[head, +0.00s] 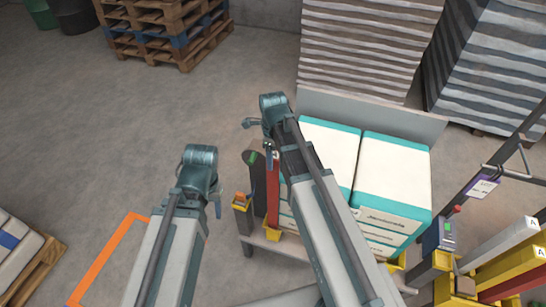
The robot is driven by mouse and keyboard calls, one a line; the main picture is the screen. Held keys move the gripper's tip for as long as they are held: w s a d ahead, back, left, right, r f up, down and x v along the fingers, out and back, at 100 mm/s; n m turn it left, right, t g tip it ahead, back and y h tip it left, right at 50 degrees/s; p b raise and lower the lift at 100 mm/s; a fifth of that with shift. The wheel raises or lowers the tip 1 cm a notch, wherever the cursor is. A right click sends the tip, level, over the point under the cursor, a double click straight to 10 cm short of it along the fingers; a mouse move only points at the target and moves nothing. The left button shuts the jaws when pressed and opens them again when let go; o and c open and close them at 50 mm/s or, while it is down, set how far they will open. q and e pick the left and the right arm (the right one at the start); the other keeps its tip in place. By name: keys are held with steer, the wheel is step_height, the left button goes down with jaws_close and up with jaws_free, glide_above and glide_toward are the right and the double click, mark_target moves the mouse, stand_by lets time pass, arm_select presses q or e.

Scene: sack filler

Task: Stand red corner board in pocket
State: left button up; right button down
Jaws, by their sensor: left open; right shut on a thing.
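The red corner board (273,195) stands about upright at the left side of the stack of white and teal sacks (392,180). My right gripper (268,158) is at its upper end and is shut on it. The board's lower end comes down near a yellow pocket (272,234) at the foot of the stack; I cannot tell whether it is inside. My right arm hides part of the stack. My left gripper (217,207) is open and empty, left of the board and apart from it.
A grey panel (405,122) is behind the sacks. A rack with yellow and white bars (500,255) is at the right.

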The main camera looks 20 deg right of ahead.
steer(key=shift+f, duration=0.15)
steer(key=shift+f+b, duration=1.1)
steer(key=shift+b, duration=0.05)
steer(key=shift+c, duration=0.6)
jaws_free()
steer(key=shift+r, duration=0.15)
step_height(320, 180, up, 14)
steer(key=p, duration=1.4)
steer(key=shift+f, duration=0.25)
